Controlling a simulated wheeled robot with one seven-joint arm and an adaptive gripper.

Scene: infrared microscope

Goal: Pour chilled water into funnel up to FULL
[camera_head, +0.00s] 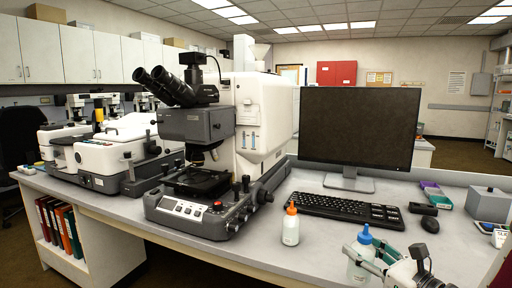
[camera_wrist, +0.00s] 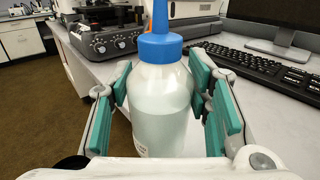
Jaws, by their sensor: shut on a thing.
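A clear squeeze bottle with a blue cap and pale liquid (camera_wrist: 160,105) stands upright between the teal pads of my gripper (camera_wrist: 162,95) in the wrist view. My gripper is shut on it. In the head view the blue-capped bottle (camera_head: 361,259) and my gripper (camera_head: 368,255) are at the lower right, by the front of the bench. I cannot tell whether the bottle touches the bench. The microscope (camera_head: 210,135) stands left of centre. The FULL mark is not readable.
A white bottle with an orange cap (camera_head: 291,224) stands on the bench between the microscope and my gripper. A keyboard (camera_head: 346,209), monitor (camera_head: 358,128) and mouse (camera_head: 430,224) lie behind. Other instruments (camera_head: 110,150) fill the left side.

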